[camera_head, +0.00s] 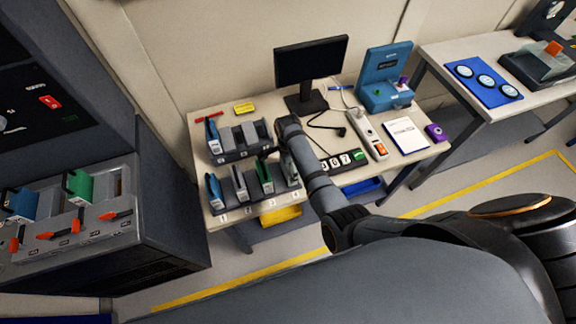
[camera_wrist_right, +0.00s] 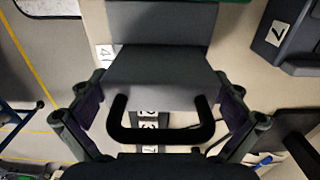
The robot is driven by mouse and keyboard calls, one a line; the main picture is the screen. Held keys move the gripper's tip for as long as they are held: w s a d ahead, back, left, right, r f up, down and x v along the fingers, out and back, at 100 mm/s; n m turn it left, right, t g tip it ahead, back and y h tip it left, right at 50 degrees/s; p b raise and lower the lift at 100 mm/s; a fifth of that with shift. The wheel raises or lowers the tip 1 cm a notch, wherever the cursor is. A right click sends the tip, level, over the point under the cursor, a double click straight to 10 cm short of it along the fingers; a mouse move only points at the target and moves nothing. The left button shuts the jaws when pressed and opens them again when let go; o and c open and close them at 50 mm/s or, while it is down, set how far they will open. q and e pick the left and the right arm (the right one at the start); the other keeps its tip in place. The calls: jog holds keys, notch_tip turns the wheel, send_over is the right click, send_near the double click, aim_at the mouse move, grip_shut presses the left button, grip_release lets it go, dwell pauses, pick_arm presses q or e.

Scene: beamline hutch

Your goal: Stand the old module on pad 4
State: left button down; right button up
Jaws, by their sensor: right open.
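A grey module with a black handle (camera_wrist_right: 163,85) stands below my right gripper in the right wrist view, beside a label with a 4 (camera_wrist_right: 103,53). In the head view, a grey module (camera_head: 289,172) stands at the right end of the front row, partly hidden by my arm. My right gripper (camera_wrist_right: 162,112) is open, its fingers apart on either side of the handle; it also shows in the head view (camera_head: 274,152). No marking tells which module is the old one. Pad 4's surface is mostly hidden. My left gripper is not in view.
The front row also holds blue (camera_head: 215,190), grey (camera_head: 240,183) and green (camera_head: 264,176) modules. A rack (camera_head: 238,155) with several modules stands behind. A monitor (camera_head: 310,62), power strip (camera_head: 371,135) and blue device (camera_head: 386,80) occupy the table. A dark cabinet (camera_head: 160,235) stands left.

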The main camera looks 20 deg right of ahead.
notch_tip(320, 180, up, 7)
jog(key=shift+r, duration=0.2)
dwell(0.6)
